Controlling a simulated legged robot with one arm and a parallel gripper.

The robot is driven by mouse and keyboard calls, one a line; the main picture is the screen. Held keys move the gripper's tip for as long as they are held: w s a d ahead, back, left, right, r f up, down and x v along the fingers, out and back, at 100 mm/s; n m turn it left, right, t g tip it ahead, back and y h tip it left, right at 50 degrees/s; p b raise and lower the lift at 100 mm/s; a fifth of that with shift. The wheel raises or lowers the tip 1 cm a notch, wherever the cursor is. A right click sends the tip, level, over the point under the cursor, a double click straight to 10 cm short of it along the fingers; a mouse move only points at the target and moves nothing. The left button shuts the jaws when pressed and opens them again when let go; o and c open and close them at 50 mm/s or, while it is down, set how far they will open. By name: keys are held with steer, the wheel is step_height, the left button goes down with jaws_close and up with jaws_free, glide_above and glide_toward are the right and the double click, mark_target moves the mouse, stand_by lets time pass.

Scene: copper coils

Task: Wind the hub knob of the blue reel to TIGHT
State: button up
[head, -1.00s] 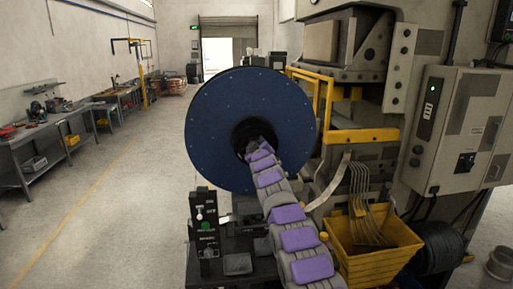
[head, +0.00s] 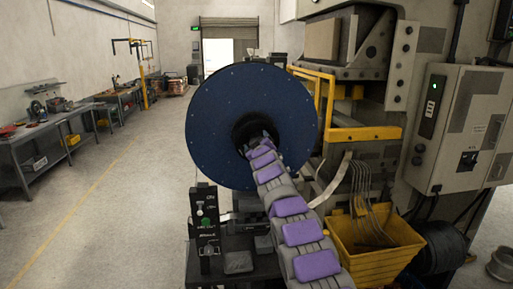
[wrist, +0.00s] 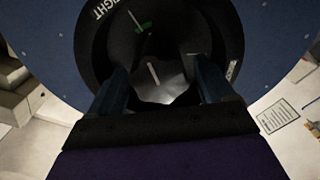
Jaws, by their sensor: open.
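The blue reel (head: 222,115) stands upright ahead of me, its flat face with a dark round hub toward me. In the wrist view the blue face (wrist: 265,40) surrounds a black hub ring (wrist: 95,45). White lettering at the ring's upper left reads "IGHT", partly cut off. My gripper (wrist: 160,75) is open, one finger on each side of the knob. I cannot tell whether they touch it.
A black control stand (head: 206,222) is at the reel's lower left. A yellow bin (head: 372,262) and a large machine with a yellow rail (head: 365,134) are close on the right. Workbenches (head: 50,140) line the left wall. The floor between is clear.

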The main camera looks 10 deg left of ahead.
steer(key=b+v, duration=1)
steer(key=v, duration=0.5)
steer(key=shift+s+f, duration=0.2)
steer(key=shift+s, duration=0.15)
steer(key=shift+a, duration=0.1)
